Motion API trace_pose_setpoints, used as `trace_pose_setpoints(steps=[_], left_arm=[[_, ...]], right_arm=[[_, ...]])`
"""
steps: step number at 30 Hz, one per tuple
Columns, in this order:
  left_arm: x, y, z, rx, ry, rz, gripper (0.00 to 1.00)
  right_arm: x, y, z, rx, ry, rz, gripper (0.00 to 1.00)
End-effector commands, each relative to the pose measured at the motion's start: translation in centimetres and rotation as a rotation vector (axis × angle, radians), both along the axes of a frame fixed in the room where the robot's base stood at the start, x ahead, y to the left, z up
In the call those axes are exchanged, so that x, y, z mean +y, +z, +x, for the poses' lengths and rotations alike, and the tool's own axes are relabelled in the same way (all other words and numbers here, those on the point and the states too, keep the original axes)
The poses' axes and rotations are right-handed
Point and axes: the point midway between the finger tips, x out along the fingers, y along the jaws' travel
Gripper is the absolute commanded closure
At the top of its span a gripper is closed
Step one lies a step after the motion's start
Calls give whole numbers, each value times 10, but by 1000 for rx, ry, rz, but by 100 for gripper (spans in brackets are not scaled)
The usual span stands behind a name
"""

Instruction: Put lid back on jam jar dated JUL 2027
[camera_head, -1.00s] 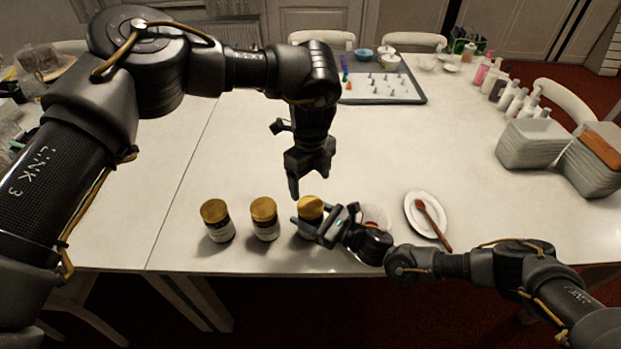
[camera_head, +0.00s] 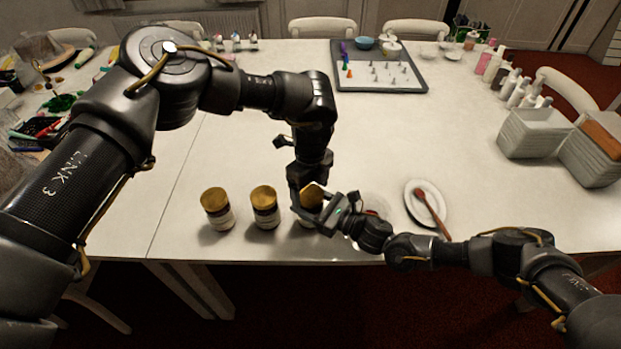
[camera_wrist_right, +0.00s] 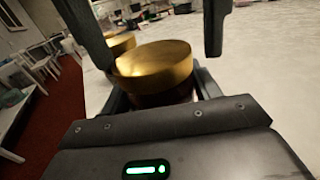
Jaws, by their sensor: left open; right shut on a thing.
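Three jars with gold lids stand in a row near the table's front edge: a left jar (camera_head: 217,210), a middle jar (camera_head: 264,208) and a right jar (camera_head: 307,223). Their label dates are too small to read. My right gripper (camera_head: 322,216) is shut on the right jar, low around its body. The gold lid (camera_wrist_right: 153,66) of that jar sits on top of it in the right wrist view. My left gripper (camera_head: 308,187) is open and points down over this lid. Its two fingers flank the lid, with a gap visible on the right side.
A white plate with a reddish spoon (camera_head: 432,210) lies right of my right gripper. A tray with small pieces (camera_head: 378,78) is at the back. Bottles (camera_head: 520,95) and grey containers (camera_head: 535,133) stand at right. The table's middle is clear.

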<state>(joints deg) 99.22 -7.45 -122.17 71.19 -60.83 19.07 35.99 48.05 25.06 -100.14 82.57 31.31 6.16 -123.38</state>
Motion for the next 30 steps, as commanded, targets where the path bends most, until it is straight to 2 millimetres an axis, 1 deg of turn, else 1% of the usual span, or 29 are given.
trace_pose_setpoints(steps=[4, 11, 12, 22, 26, 29, 30], left_arm=[[0, -6, 0, 0, 0, -1, 21], [0, -6, 0, -1, 0, -1, 21], [0, -6, 0, -1, 0, -1, 22], [0, -6, 0, -1, 0, -1, 65], [0, -6, 0, -1, -28, -1, 67], [0, -6, 0, 0, -157, -1, 67], [0, -6, 0, 0, -241, 0, 67]], right_arm=[[0, 0, 0, -1, 0, 1, 100], [0, 0, 0, -1, -1, 1, 100], [0, 0, 0, -1, -1, 1, 100], [0, 0, 0, -1, -1, 1, 100], [0, 0, 0, -1, -1, 1, 100], [0, 0, 0, -1, -1, 1, 100], [0, 0, 0, -1, -1, 1, 100]])
